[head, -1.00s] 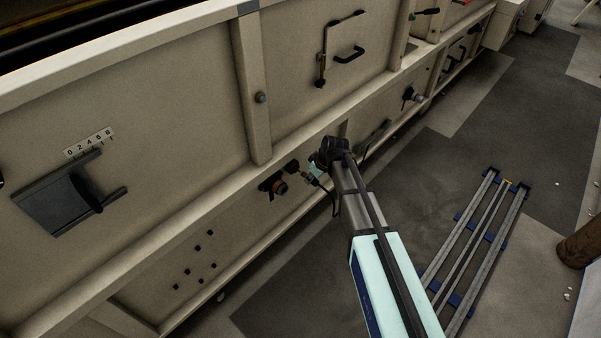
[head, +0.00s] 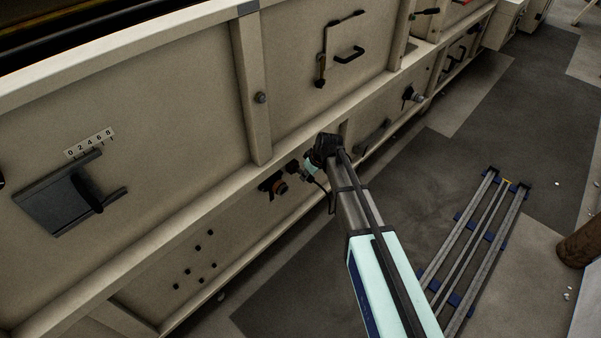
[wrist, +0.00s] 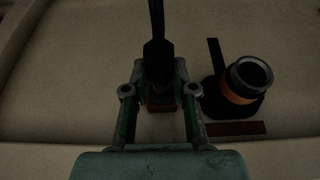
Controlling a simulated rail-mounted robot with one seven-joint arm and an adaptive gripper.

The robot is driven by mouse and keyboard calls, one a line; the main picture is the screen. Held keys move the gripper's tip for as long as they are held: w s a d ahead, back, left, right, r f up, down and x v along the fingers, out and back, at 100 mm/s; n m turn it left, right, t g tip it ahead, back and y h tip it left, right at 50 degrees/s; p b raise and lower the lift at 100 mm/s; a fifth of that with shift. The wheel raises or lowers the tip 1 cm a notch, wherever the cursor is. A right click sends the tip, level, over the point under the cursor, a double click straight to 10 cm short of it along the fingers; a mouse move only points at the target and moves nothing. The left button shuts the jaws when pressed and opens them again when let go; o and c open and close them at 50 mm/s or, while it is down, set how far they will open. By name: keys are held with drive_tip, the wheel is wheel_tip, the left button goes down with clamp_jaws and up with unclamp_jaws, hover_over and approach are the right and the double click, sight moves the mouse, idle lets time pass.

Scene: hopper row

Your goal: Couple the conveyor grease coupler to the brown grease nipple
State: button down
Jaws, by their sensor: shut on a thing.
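My gripper (wrist: 160,105) is shut on the black grease coupler (wrist: 158,62), whose hose runs up out of the wrist view. In the head view my gripper (head: 311,168) is close to the lower beige panel, beside the dark fittings. A small reddish-brown part (wrist: 161,107) shows between the fingers below the coupler; I cannot tell whether it is the brown nipple or part of the coupler. Whether the coupler touches it is hidden. Right of the fingers, apart from them, is a black round fitting with an orange band (wrist: 240,88), also in the head view (head: 279,187).
A brown strip (wrist: 236,128) lies below the orange-banded fitting. A black lever box (head: 62,200) is at left on the panel, and a black handle (head: 349,54) above. A rail frame (head: 478,245) lies on the floor at right. The floor between is clear.

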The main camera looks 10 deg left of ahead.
drive_tip(key=c, duration=0.9)
unclamp_jaws()
drive_tip(key=shift+o, duration=0.2)
drive_tip(key=v, duration=1.2)
drive_tip(key=shift+r, duration=0.1)
